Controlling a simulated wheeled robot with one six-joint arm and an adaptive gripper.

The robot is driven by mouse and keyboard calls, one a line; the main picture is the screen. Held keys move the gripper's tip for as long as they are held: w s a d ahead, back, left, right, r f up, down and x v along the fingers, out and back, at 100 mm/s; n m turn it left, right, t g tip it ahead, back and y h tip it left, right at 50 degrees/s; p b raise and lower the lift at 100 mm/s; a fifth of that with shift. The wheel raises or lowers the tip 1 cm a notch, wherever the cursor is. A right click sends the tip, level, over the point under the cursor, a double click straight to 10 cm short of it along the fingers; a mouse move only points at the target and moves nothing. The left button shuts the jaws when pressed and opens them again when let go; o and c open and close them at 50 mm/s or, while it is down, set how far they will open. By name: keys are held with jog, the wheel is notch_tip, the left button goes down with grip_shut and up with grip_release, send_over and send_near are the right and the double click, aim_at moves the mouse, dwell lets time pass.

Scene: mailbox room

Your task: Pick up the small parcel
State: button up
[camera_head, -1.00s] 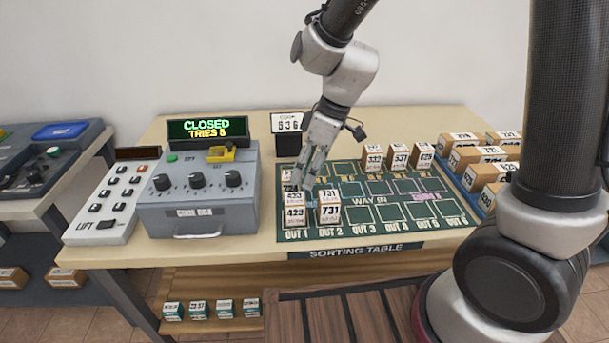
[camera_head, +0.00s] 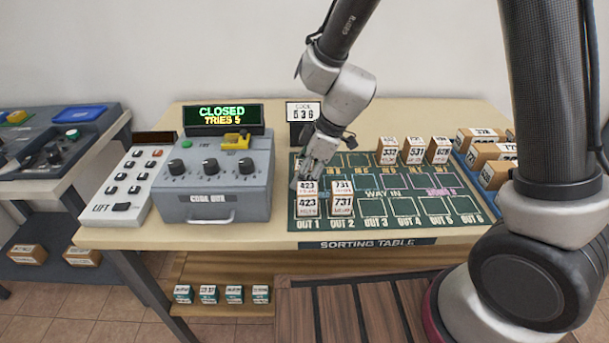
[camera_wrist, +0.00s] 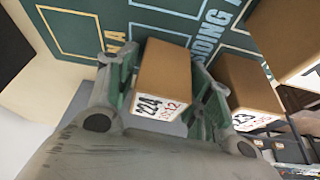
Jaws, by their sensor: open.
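A small brown parcel with a white label that seems to read 224 (camera_wrist: 163,72) stands between the two fingers of my gripper (camera_wrist: 168,88) in the wrist view. The jaws are open, with a finger on each side of it; I cannot tell whether either touches. In the head view my gripper (camera_head: 308,178) is low over the left end of the green sorting mat (camera_head: 365,193), just behind the parcel labelled 423 (camera_head: 307,206).
Another parcel (camera_wrist: 243,85) stands close beside my right finger in the wrist view. Parcel 731 (camera_head: 341,206) is right of 423. Several parcels (camera_head: 413,150) stand at the mat's back right. The grey code box (camera_head: 214,182) is left of the mat. The mat's middle is clear.

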jog(key=c, duration=0.8)
